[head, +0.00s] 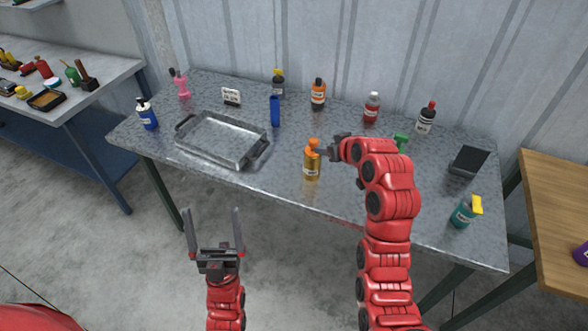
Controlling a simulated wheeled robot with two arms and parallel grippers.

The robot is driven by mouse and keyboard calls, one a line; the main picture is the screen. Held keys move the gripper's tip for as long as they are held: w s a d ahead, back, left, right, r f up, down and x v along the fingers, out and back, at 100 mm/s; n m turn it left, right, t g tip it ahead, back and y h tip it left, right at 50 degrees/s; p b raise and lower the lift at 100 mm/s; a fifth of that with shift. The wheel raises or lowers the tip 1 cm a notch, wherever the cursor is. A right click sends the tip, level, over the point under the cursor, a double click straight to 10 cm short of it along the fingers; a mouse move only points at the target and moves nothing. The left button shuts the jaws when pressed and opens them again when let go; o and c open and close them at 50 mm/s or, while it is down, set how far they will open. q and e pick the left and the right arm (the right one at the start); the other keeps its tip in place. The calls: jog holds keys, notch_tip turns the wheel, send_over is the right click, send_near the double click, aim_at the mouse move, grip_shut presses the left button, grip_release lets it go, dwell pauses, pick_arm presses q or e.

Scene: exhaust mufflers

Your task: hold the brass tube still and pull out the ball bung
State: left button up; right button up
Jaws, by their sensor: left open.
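The brass tube (311,168) stands upright on the metal table, with a label on its side. An orange ball bung (313,145) shows at its top. My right gripper (324,151) is at the upper right of the tube, beside the bung. It is small and dark here, so I cannot tell whether its fingers touch or grip anything. My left gripper (214,220) is open and empty, fingers pointing up the picture, over the floor in front of the table and apart from the tube.
A metal tray (218,160) with handles lies left of the tube. A blue cylinder (275,111) and several bottles stand along the back. A teal container (463,214) and a dark stand (468,162) are at the right. The tabletop just left of the tube is clear.

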pick_arm(q)
jog(key=w+a+f+g, duration=0.2)
jog(key=w+f+g, duration=0.15)
jog(key=w, duration=0.35)
jog(key=w+a+f+n+g+y, duration=0.1)
jog(key=w+a+f+g, duration=0.2)
jog(key=w, duration=0.4)
jog(key=w+a+f+g, duration=0.1)
jog(key=w+f+g, duration=0.25)
jog(key=w, duration=0.35)
jog(key=m+g+h, duration=0.9)
jog(key=g+h, duration=0.1)
jog(key=h, duration=0.2)
send_near(308, 166)
jog(key=x, duration=1.2)
jog(key=shift+w+f, duration=0.2)
jog(key=shift+w+d+f, duration=0.2)
jog(key=shift+w+f, duration=0.1)
jog(key=shift+w, duration=0.1)
jog(key=c, duration=1.5)
